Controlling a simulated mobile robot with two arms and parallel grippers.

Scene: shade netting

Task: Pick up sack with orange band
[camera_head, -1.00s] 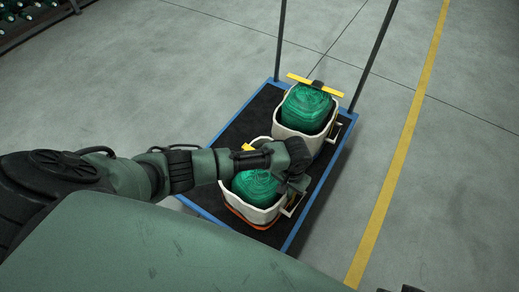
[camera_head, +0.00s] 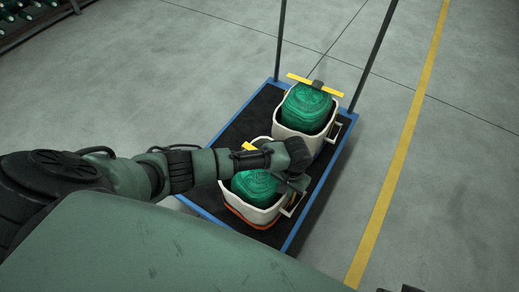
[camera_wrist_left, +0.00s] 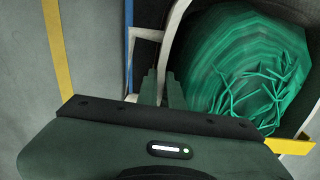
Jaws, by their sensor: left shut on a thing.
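The sack with the orange band (camera_head: 236,215) is the nearer of two white sacks on a cart, upright, with green netting in its open top. In the left wrist view its green netting (camera_wrist_left: 235,65) fills the right side. My left gripper (camera_head: 294,188) reaches over the sack to its right side. In the left wrist view the fingers (camera_wrist_left: 160,88) are shut at the white handle and rim on that side; the exact contact is partly hidden. My left arm covers part of the sack's far rim. My right gripper is not in view.
A second white sack (camera_head: 290,133) with green netting and a yellow tag stands just behind. The blue-edged cart (camera_head: 225,132) has a black deck and two dark upright posts (camera_head: 374,55). Open grey floor with a yellow line (camera_head: 400,150) lies to the right.

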